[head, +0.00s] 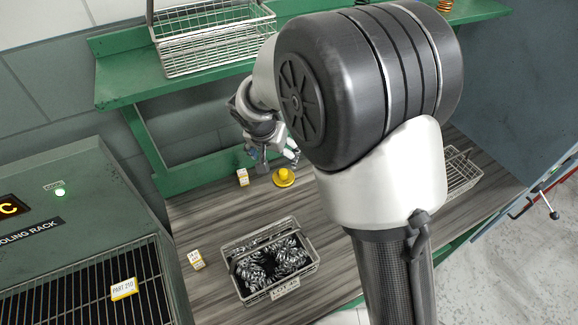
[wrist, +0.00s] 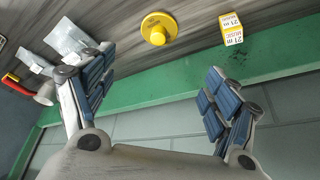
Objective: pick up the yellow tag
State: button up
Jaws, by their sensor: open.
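The yellow tag (head: 284,178) is a round yellow disc with a raised knob, lying on the wood-grain bench in the head view. In the wrist view the yellow tag (wrist: 159,29) lies ahead of the fingertips, roughly between their two lines, near the top edge. My gripper (head: 276,157) is just above and behind the tag in the head view, partly hidden by my arm. In the wrist view my gripper (wrist: 157,72) has its blue-padded fingers wide apart with nothing between them.
A small yellow-and-white box (wrist: 232,28) stands right of the tag in the wrist view. A wire basket (head: 241,287) of springs and another small box (head: 196,259) are nearer the front. A green shelf (head: 122,88) overhangs the bench's back. A cooling rack (head: 95,205) stands left.

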jog(key=b, duration=0.2)
send_over(283, 171)
jog(key=s+a, duration=0.1)
jog(key=s, duration=0.1)
notch_tip(283, 171, down, 8)
jog(key=shift+f, duration=0.15)
jog(key=shift+b+x, duration=1.25)
jog(key=shift+x, duration=1.8)
jog(key=shift+s+d, duration=0.1)
jog(key=shift+s, duration=0.15)
jog(key=c, duration=1.1)
jog(key=shift+c, duration=0.2)
